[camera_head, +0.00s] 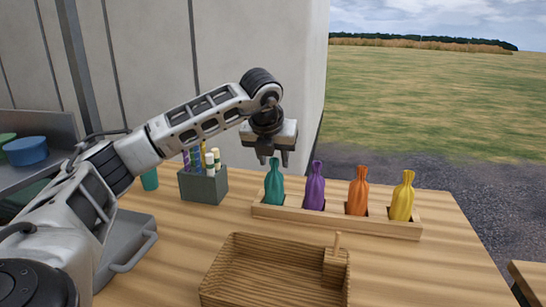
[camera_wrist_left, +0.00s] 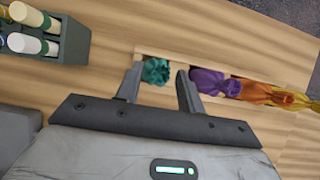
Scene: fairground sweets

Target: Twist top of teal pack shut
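The teal pack (camera_head: 274,184) stands upright at the left end of a wooden rack (camera_head: 335,224), and its narrow neck points up. My left gripper (camera_head: 275,159) hangs just above the teal pack, pointing down. In the left wrist view its fingers (camera_wrist_left: 158,86) are apart, with the teal pack's top (camera_wrist_left: 157,71) between or just beyond their tips. I cannot tell whether the fingers touch it. My right gripper is in neither view.
Purple (camera_head: 314,188), orange (camera_head: 357,194) and yellow (camera_head: 402,197) packs stand to the right in the same rack. A grey holder (camera_head: 203,186) with capped tubes is at left. A wooden tray (camera_head: 262,272) lies in front. A teal cup (camera_head: 149,180) stands behind my arm.

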